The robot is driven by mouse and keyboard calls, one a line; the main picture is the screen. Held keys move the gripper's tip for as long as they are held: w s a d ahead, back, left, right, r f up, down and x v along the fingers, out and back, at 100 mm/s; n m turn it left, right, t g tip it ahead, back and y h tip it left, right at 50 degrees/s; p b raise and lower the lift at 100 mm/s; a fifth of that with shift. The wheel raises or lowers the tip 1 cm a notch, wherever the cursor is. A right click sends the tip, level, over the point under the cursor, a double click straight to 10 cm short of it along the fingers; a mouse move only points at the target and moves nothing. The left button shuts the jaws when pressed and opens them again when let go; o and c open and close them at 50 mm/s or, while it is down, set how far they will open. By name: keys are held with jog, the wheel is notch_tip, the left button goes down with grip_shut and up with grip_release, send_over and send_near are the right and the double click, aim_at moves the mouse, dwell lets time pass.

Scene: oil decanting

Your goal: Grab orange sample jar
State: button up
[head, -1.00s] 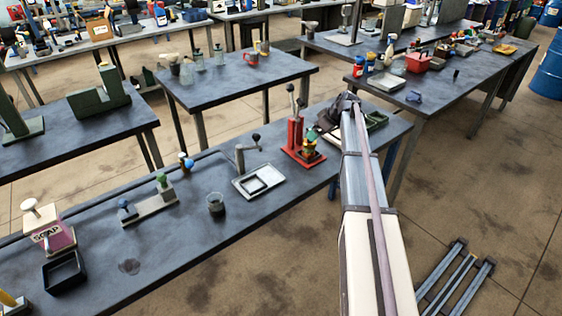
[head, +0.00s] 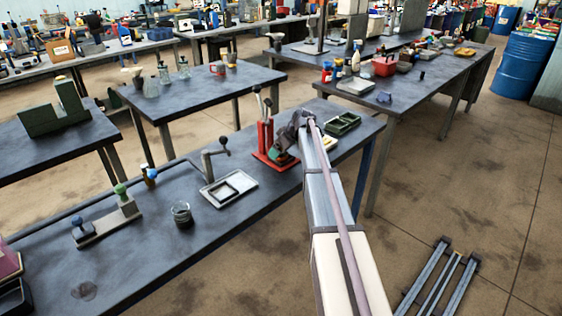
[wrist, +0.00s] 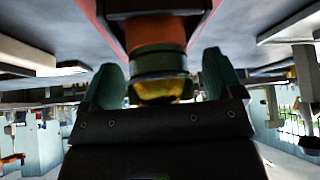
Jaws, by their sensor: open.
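The orange sample jar (wrist: 157,32) is in the middle of the wrist view. It has an orange body, a dark green band and a yellow end nearest my gripper. My gripper (wrist: 162,70) is open, with one teal finger on each side of the jar's green and yellow part. A narrow gap seems to show between fingers and jar. In the head view my gripper (head: 284,157) is at the red stand (head: 265,138) on the near bench and hides most or all of the jar.
The red stand with upright levers is close to my gripper. A white tray (head: 247,181) and a glass beaker (head: 182,215) are to the left on the bench (head: 140,245). A green tray (head: 343,122) is to the right.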

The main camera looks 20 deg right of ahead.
jog(key=shift+r, duration=0.1)
jog(key=c, duration=1.1)
jog(key=shift+c, duration=0.2)
